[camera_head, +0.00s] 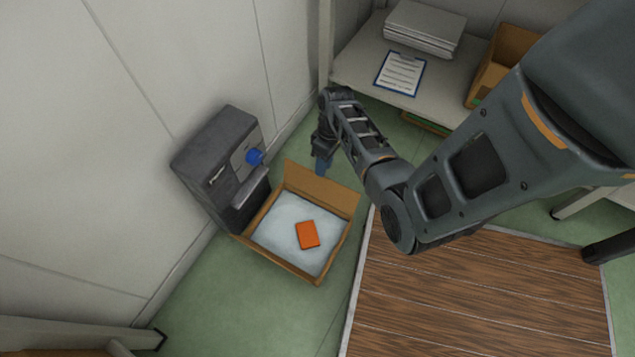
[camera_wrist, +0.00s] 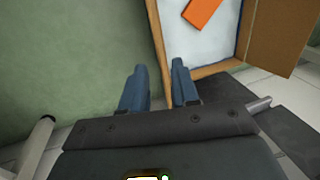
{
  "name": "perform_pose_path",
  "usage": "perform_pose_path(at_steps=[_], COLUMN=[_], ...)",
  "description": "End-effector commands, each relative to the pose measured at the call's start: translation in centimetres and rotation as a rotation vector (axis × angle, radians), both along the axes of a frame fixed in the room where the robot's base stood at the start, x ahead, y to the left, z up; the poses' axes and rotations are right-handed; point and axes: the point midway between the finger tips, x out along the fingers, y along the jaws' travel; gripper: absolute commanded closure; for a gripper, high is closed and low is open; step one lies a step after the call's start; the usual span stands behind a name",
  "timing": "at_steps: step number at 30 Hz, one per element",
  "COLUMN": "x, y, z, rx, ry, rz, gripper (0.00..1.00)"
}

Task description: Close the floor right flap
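The open cardboard box (camera_head: 345,246) stands on the green floor, with a white inside and an orange pack (camera_head: 308,235). A raised flap (camera_head: 320,188) stands along its far side. My gripper (camera_head: 322,168) points down just behind this flap. In the wrist view, the two blue fingers of my gripper (camera_wrist: 160,68) are apart. A thin brown box edge (camera_wrist: 157,40) runs up the picture between them; contact cannot be told. Another brown panel (camera_wrist: 280,35) shows at the right, beside the white inside and the orange pack (camera_wrist: 202,12).
A dark grey machine (camera_head: 213,160) with a blue knob (camera_head: 254,157) stands against the box's left side, near the wall. A table (camera_head: 360,66) with papers, a clipboard (camera_head: 400,73) and a carton (camera_head: 497,62) is behind. Green floor (camera_head: 245,300) is clear in front.

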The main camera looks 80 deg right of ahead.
Motion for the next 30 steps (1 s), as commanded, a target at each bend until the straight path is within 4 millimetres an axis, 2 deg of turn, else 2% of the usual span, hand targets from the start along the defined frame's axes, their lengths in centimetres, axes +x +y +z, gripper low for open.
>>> perform_pose_path(at_steps=[16, 28, 30], x=[0.4, 0.5, 0.5], y=[1.7, 1.9, 1.9], z=[-6.8, -7.4, -7.4], rx=[0.006, 0.003, 0.003], ry=[0.002, 0.000, 0.000], rz=[0.000, -0.001, -0.001], gripper=[0.70, 0.70, 0.75])
